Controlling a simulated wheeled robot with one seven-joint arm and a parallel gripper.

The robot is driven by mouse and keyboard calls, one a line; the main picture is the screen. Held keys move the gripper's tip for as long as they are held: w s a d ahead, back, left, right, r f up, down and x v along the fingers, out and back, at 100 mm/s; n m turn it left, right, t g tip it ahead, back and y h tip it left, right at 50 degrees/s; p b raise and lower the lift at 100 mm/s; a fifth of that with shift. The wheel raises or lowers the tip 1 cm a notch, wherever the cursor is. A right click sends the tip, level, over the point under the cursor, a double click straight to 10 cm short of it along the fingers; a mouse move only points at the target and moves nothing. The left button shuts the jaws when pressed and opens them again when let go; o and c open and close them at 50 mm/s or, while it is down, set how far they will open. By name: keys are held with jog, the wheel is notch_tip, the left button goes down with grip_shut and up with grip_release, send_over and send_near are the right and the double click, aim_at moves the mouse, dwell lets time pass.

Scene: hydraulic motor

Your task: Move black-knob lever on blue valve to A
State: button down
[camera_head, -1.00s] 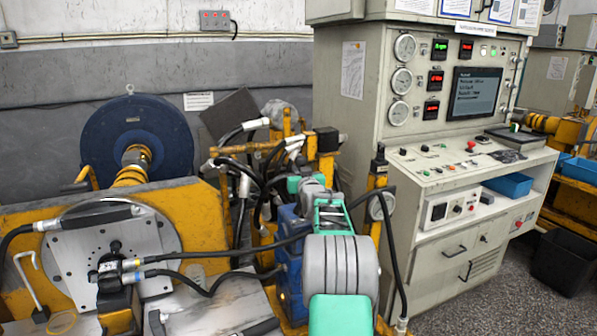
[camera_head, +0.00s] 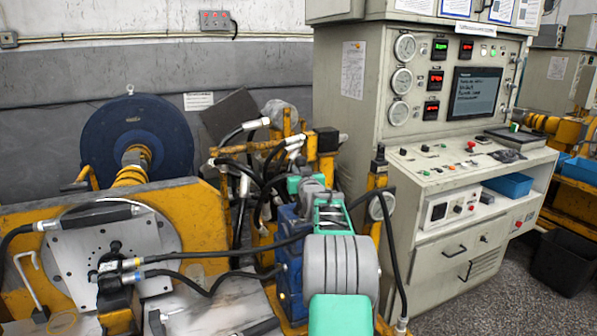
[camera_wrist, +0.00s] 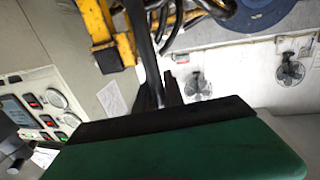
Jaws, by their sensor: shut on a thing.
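The blue valve (camera_head: 290,262) stands in the middle of the head view, partly covered by my green-and-grey arm. Its black-knob lever cannot be made out there, and my fingertips are hidden behind my arm. In the wrist view, my gripper (camera_wrist: 168,92) shows its dark fingers close together beyond the green body. A long dark rod-like piece (camera_wrist: 147,50) runs down to the fingers and seems to be held between them. I cannot clearly tell whether it is the lever or a hose, and its knob is not visible.
Black hoses (camera_head: 215,270) run beside the valve. Yellow framework and a blue disc (camera_head: 137,150) stand at left. A pale control cabinet (camera_head: 350,130) with gauges and screen rises close on the right. A yellow post (camera_head: 377,190) stands just right of my arm.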

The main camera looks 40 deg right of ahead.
jog(key=shift+f, duration=0.1)
jog(key=a+n+b, duration=0.1)
jog(key=b, duration=0.2)
jog(key=w+a+n+b, duration=0.1)
jog(key=a+n+b, duration=0.1)
jog(key=b, duration=0.2)
jog(key=a+f+n+t+b, duration=0.1)
jog(key=a+n+b, duration=0.1)
jog(key=b, duration=0.2)
jog(key=shift+w+a, duration=0.25)
jog(key=shift+w, duration=0.05)
jog(key=c, duration=1.4)
grip_release()
jog(key=shift+a, duration=0.1)
jog(key=shift+c, duration=0.2)
